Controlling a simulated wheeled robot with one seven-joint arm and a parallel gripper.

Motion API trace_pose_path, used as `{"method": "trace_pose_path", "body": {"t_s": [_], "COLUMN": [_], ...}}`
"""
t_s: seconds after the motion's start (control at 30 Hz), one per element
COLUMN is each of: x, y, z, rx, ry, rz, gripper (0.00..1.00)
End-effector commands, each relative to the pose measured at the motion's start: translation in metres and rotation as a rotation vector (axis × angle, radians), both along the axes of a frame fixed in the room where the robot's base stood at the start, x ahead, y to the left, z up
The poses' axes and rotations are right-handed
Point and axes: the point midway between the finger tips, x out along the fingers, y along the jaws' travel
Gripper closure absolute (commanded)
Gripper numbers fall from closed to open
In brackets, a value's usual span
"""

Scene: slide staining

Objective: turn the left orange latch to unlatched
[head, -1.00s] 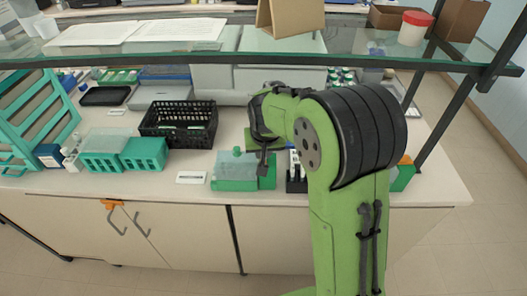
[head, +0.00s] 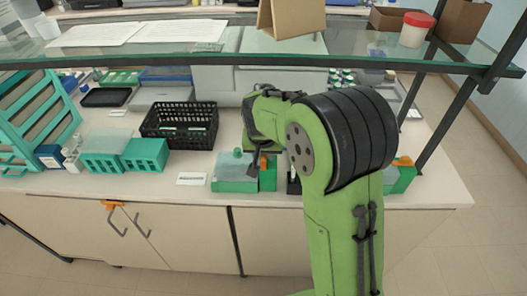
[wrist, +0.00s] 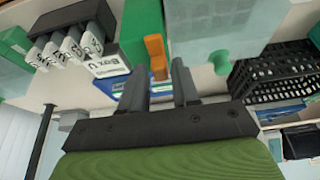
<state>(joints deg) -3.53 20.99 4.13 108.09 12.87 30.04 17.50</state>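In the wrist view an orange latch (wrist: 156,57) shows beside a green box (wrist: 142,30), just beyond my fingertips and roughly in line with the gap between them. My gripper (wrist: 160,77) is open and empty; its fingers are apart. Two other orange pieces show in the head view: one on the cabinet front (head: 112,204) at the left, one by a green box (head: 403,161) at the right.
A clear container with a green knob (head: 237,172) stands right beside the green box. A black basket (head: 180,125) is behind to the left, with green racks (head: 143,155) further left. A glass shelf (head: 230,48) spans above the bench. The bench's front strip is mostly clear.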

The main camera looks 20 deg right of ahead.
Motion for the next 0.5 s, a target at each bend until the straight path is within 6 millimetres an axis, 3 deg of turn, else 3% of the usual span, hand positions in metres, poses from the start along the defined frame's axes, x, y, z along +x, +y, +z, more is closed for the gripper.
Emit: {"method": "trace_pose_path", "body": {"t_s": [0.07,0.33,0.5], "x": [0.0,0.0,-0.008], "y": [0.0,0.0,0.004], "z": [0.0,0.002,0.027], "rx": [0.0,0.0,0.0], "ry": [-0.001,-0.003,-0.008], "rz": [0.0,0.0,0.002], "gripper": [0.57,0.57,0.57]}}
